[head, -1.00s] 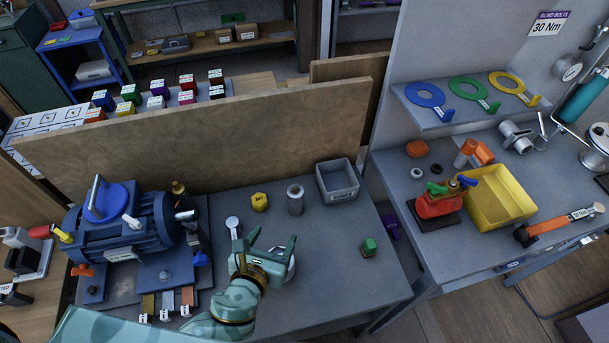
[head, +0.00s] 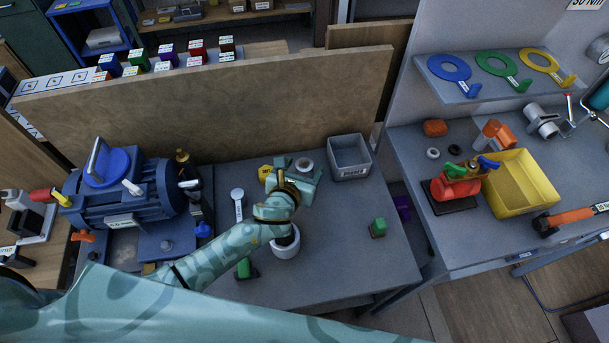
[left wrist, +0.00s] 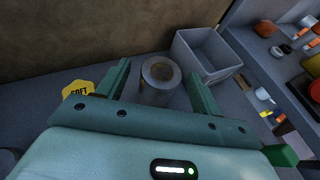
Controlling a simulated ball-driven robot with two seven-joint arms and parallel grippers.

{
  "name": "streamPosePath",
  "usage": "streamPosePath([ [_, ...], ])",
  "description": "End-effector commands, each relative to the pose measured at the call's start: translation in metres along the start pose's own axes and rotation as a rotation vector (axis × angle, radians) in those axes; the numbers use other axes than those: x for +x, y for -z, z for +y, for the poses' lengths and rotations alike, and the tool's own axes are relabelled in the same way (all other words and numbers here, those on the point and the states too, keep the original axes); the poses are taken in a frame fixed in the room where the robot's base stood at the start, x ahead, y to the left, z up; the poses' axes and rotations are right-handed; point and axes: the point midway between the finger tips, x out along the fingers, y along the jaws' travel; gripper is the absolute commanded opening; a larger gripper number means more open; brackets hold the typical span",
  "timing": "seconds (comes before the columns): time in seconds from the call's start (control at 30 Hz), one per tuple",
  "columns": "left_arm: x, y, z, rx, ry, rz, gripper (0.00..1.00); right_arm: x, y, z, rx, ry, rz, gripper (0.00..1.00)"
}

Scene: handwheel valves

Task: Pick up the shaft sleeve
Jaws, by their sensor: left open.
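The shaft sleeve looks to be the grey hollow cylinder (head: 305,163), upright on the grey bench in front of the wooden board. My left gripper (head: 299,172) is just in front of it and partly hides it in the head view. In the left wrist view the sleeve (left wrist: 160,72) shows between the two open fingers of the left gripper (left wrist: 159,70), a little beyond or below them. I cannot tell whether a finger touches it. My right gripper is not in view.
The wooden board (head: 200,105) rises behind. A white cup-like ring (head: 286,247) is under my forearm. A green-topped block (head: 378,228) stands at right.

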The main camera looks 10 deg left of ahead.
Motion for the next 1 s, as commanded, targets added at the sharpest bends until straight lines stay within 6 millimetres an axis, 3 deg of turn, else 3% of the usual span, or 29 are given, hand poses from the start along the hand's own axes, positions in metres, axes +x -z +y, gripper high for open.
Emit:
streamPosePath([
  [0.1,0.014,0.003,-0.001,-0.001,0.0,0.002,0.66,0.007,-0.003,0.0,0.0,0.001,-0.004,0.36],
  [0.37,0.015,0.001,0.0,-0.001,0.001,0.002,0.63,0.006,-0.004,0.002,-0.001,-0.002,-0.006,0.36],
  [0.53,0.015,0.001,0.0,-0.001,0.001,0.002,0.16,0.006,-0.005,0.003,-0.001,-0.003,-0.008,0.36],
  [0.57,0.015,0.001,0.0,-0.001,0.001,0.002,0.14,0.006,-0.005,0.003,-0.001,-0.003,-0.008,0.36],
  [0.83,0.015,0.0,0.0,0.0,0.001,0.002,0.14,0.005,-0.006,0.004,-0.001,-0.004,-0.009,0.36],
  [1.0,0.01,-0.013,0.0,0.001,0.0,-0.001,0.14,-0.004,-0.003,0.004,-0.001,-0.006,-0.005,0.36],
])
